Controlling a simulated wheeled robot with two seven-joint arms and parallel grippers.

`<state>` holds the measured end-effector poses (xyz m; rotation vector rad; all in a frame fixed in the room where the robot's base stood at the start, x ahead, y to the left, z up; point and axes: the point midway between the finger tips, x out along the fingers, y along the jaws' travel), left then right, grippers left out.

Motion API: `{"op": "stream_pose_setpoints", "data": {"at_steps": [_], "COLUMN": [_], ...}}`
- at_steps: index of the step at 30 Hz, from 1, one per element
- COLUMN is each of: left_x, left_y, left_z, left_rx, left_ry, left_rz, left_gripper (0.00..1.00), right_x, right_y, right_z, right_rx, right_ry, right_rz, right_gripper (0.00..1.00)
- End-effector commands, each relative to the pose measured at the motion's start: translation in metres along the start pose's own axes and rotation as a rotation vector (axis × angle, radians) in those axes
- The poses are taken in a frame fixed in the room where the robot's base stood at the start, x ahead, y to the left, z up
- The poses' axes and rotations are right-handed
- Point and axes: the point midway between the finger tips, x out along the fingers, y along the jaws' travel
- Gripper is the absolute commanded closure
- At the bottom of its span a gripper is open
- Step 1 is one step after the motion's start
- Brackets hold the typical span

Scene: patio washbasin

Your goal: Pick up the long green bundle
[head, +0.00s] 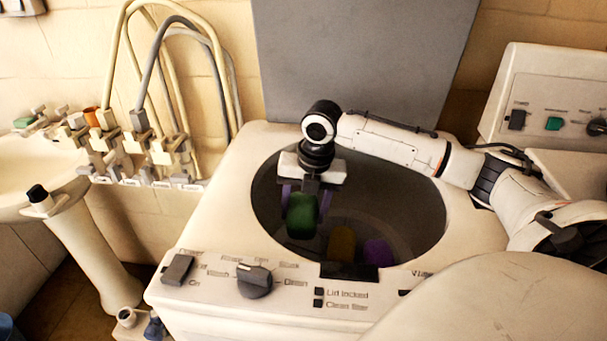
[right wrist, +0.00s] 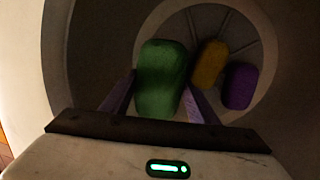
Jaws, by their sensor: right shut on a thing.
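The green bundle (head: 302,216) is at the left side of the washing machine's round opening in the head view. It also fills the middle of the right wrist view (right wrist: 160,78) as a rounded, longish shape. My right gripper (head: 303,200) reaches down into the opening, its two purple fingers on either side of the green bundle. It is shut on the bundle. Whether the bundle touches anything below is hard to tell. My left gripper does not show.
A yellow bundle (head: 341,244) and a purple bundle (head: 378,252) lie in the drum to the right of the green one. The opening's rim (head: 440,235) surrounds my right gripper. A grey raised lid (head: 365,60) stands behind. Hoses and a basin (head: 25,170) are at left.

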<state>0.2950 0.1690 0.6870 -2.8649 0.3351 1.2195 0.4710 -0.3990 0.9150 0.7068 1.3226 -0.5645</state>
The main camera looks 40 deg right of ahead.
Motion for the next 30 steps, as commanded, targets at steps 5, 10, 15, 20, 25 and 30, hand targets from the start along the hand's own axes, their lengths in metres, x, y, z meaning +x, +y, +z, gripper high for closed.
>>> {"op": "stream_pose_setpoints", "data": {"at_steps": [5,10,15,20,25,30], "left_x": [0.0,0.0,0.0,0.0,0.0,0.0], "left_y": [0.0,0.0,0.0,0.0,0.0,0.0], "left_z": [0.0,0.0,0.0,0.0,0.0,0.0], "left_rx": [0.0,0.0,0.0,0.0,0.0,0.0], "left_ry": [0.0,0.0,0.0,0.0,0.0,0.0], "left_rz": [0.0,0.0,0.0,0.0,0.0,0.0], "left_gripper": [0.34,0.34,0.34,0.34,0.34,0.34], "right_x": [-0.007,-0.007,-0.009,-0.021,-0.037,-0.046], "right_y": [0.001,0.001,0.002,0.003,0.006,0.007], "right_z": [0.001,0.001,0.002,0.003,0.004,0.005], "right_rx": [0.0,0.0,0.0,0.0,-0.001,-0.001], "right_ry": [-0.002,-0.002,-0.002,-0.002,-0.003,-0.001], "right_rz": [0.001,0.001,0.002,0.002,0.003,0.001], "right_gripper": [0.76,0.76,0.76,0.76,0.76,0.76]}}
